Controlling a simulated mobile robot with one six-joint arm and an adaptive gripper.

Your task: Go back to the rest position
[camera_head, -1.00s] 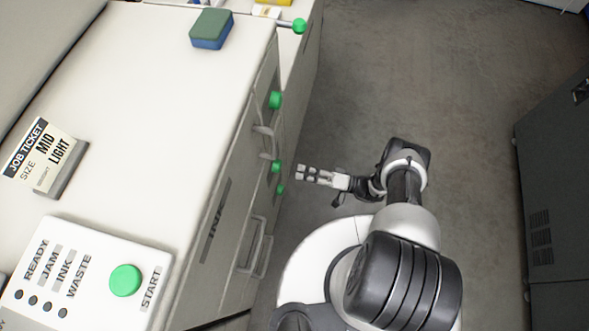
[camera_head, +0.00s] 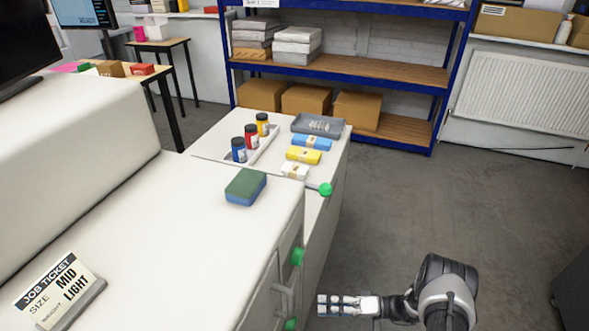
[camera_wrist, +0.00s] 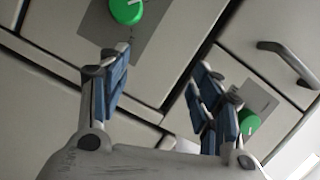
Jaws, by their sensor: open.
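My gripper (camera_head: 322,305) is at the lower right of the head view, beside the front of the white machine (camera_head: 150,225) and apart from it. In the wrist view my gripper (camera_wrist: 160,95) is open, with blue-padded fingers spread and nothing between them. Beyond the fingers are the pale cabinet panels, with a green knob (camera_wrist: 126,10) at the top and another green knob (camera_wrist: 248,124) at the right.
Ink bottles (camera_head: 251,136) and a grey tray (camera_head: 318,125) stand on the cabinet behind. A blue-framed shelf (camera_head: 345,70) stands at the back. Floor at right (camera_head: 440,200) is clear.

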